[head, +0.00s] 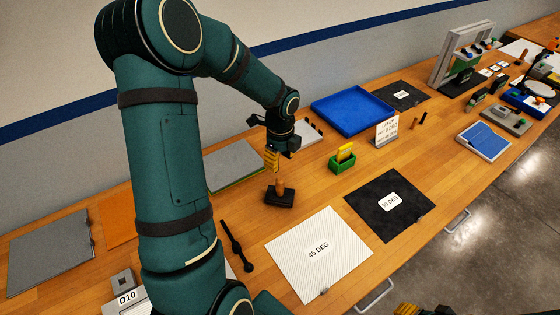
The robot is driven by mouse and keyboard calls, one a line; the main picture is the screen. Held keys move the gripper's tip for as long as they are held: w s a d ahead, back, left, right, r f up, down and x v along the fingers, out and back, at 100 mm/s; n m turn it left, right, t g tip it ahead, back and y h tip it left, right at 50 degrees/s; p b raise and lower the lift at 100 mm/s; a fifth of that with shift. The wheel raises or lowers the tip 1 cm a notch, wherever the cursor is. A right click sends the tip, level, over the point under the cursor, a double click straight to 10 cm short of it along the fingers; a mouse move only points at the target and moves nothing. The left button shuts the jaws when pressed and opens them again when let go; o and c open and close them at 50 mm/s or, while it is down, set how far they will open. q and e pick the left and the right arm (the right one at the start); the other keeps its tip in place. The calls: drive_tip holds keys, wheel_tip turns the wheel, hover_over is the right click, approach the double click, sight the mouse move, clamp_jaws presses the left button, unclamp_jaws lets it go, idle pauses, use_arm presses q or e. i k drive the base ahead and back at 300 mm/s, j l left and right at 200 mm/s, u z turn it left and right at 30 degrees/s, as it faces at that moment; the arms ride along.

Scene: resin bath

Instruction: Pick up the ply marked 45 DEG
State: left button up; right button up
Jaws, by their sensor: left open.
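The ply marked 45 DEG (318,268) is a white, finely lined sheet lying flat near the table's front edge in the head view. A small dark clip or tab sits at its front edge. My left gripper (271,160), with yellow fingers, is open above the table, well behind the ply and apart from it. It is over or just behind a wooden-handled tool with a dark base (280,197); the exact gap is unclear. Part of my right gripper (408,309) shows at the bottom edge, cut off by the frame, with its jaws not readable.
A black ply marked 90 DEG (375,210) lies right of the white one. A black bar tool (236,246) lies to its left. Behind stand a green box with a yellow item (342,163), a sign card (387,132) and a blue tray (350,108). My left arm hides the left table.

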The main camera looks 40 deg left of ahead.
sight(317, 253)
drive_tip(key=k+l, duration=0.8)
drive_tip(key=l, duration=0.2)
